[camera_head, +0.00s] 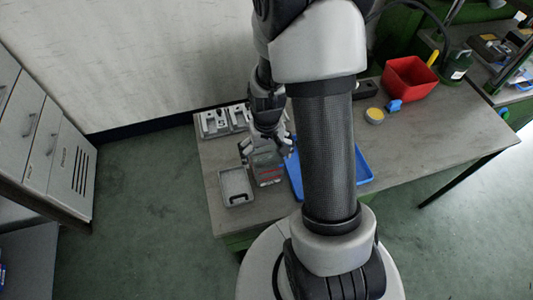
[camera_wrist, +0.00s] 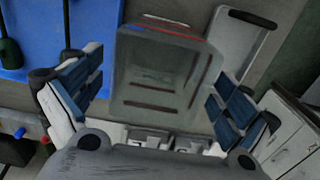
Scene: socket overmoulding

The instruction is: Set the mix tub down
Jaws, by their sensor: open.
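The mix tub is a translucent grey tub with a red and blue line along one edge. In the head view the tub (camera_head: 268,174) stands on the table, between the small grey tray and the blue tray. In the wrist view the tub (camera_wrist: 160,75) lies between the two spread fingers, with a visible gap on each side. My gripper (camera_head: 267,148) is open just behind and above the tub. In the wrist view my gripper (camera_wrist: 158,96) shows blue-padded fingers. The tub's far end is partly hidden by my gripper in the head view.
The small grey tray (camera_head: 235,183) is close on the left. The blue tray (camera_head: 364,172), partly behind my arm, is on the right. A fixture (camera_head: 217,122) stands behind. A red bin (camera_head: 410,78), yellow-topped pot (camera_head: 375,115) and blue item (camera_head: 394,106) are farther right. The right table front is clear.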

